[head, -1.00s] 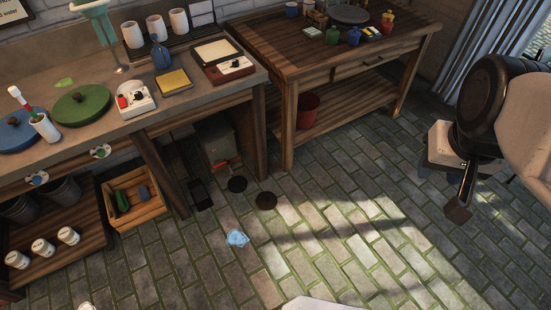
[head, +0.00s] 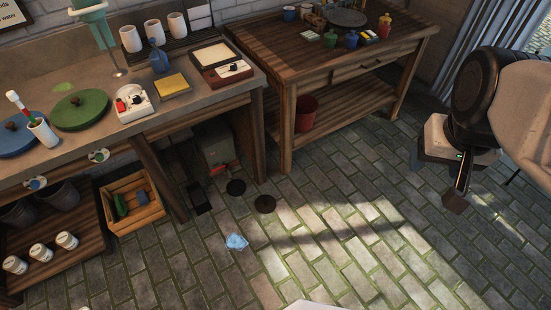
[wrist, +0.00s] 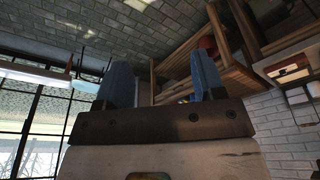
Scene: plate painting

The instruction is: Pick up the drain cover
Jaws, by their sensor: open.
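Two dark flat discs lie on the floor in front of the workbenches in the head view: one farther back (head: 236,187) and one nearer (head: 265,204). Either could be the drain cover; I cannot tell which. On the left counter lie a green round lid with a knob (head: 80,111) and a blue one (head: 14,143). My gripper (head: 437,180) is at the right, in the air, well apart from the discs. In the wrist view its two blue fingers (wrist: 161,82) are spread, with nothing between them. No disc is clear in the wrist view.
A pale blue crumpled thing (head: 236,242) lies on the floor. The brick floor at right is mostly clear.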

